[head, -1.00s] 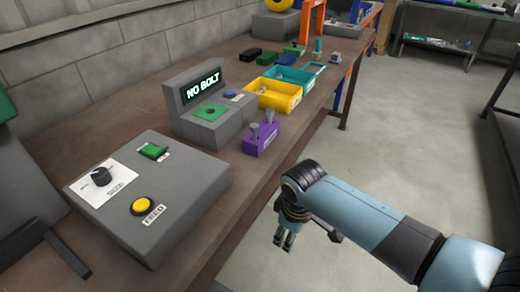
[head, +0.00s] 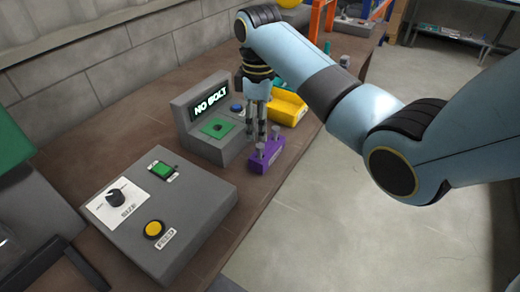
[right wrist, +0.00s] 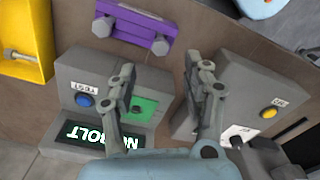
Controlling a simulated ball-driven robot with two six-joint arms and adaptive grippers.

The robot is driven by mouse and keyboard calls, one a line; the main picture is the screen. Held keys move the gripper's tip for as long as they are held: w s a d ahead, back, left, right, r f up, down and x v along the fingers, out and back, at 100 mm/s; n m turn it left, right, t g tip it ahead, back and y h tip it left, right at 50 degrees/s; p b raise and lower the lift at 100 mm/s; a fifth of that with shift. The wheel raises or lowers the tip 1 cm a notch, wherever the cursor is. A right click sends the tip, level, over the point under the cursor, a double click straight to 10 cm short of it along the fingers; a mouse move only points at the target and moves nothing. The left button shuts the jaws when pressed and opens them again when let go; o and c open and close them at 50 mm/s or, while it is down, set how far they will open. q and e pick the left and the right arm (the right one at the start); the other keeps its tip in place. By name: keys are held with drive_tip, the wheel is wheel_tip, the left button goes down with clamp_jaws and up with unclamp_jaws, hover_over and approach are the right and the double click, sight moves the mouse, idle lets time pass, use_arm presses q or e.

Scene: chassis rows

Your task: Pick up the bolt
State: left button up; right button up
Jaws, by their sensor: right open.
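Two grey bolts, a front bolt (head: 260,150) and a rear bolt (head: 275,134), stand upright in a purple holder (head: 265,163) near the table's right edge. The right wrist view shows the holder (right wrist: 135,22) at the top, with one bolt head (right wrist: 103,26) at left and another (right wrist: 160,45) at right. My right gripper (head: 256,137) points down just behind and above the holder, beside the grey tester. In the right wrist view its fingers (right wrist: 166,75) are apart with nothing between them. My left gripper is not in view.
The grey tester (head: 186,118) reads NO BOLT and has a green socket plate (head: 217,128). A yellow bin (head: 290,106) stands behind the holder; the wrist view shows hardware in it. A grey feed box (head: 190,232) with knob and buttons is in front. Brown tabletop lies bare between.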

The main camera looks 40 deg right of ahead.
sight(260, 146)
wheel_tip(260, 146, down, 8)
drive_tip(key=shift+s+f+p, duration=0.1)
drive_tip(key=shift+p, duration=0.2)
clamp_jaws()
idle(0.3)
